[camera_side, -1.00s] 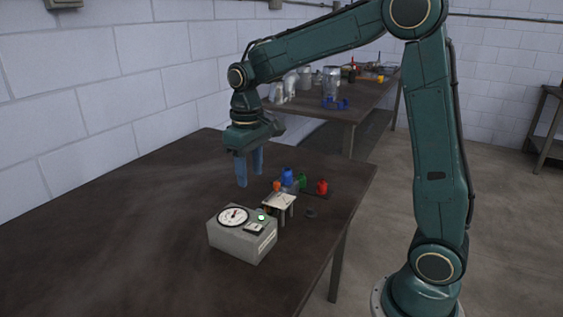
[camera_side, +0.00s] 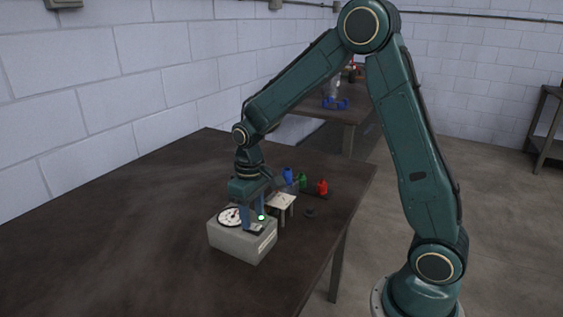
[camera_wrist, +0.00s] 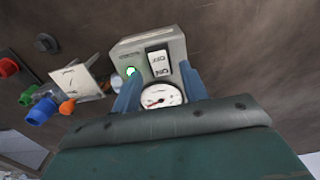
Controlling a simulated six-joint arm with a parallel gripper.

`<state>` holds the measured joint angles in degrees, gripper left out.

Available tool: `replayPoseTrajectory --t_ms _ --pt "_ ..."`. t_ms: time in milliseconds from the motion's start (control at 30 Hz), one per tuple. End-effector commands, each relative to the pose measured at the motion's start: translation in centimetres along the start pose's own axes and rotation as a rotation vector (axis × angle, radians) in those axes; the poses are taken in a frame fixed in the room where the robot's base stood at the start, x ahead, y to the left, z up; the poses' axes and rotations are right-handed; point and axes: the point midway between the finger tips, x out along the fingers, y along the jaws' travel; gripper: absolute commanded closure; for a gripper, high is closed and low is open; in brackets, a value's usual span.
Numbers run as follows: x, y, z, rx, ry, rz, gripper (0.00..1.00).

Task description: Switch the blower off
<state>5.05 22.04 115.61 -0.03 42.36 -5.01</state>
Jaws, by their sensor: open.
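The grey control box (camera_side: 238,242) sits on the dark table. It carries a round white dial (camera_side: 231,217), a lit green lamp (camera_side: 262,217) and a rocker switch (camera_side: 257,228). In the wrist view the box (camera_wrist: 125,49) shows the green lamp (camera_wrist: 131,71), the dial (camera_wrist: 162,96) and the white two-part switch (camera_wrist: 159,68), marked with lettering. My gripper (camera_side: 254,219) is open and points down just over the box top. In the wrist view its blue fingers (camera_wrist: 158,78) stand either side of the switch and dial. I cannot tell whether a fingertip touches the switch.
A small pale stand (camera_side: 281,201) is close beside the box. Behind it are blue (camera_side: 288,177), green (camera_side: 303,181) and red (camera_side: 322,187) pieces. A dark knob-like disc (camera_side: 311,212) lies right of the stand. The table's left side is clear.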

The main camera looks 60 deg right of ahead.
Motion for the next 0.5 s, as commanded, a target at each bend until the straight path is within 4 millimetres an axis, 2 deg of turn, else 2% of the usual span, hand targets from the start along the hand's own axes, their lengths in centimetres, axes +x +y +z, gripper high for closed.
replayPoseTrajectory --t_ms 200,500 --pt "1.7 0.0 0.0 0.0 -0.002 0.0 0.56" --pt "2.0 0.0 0.0 0.0 0.0 0.0 0.56"
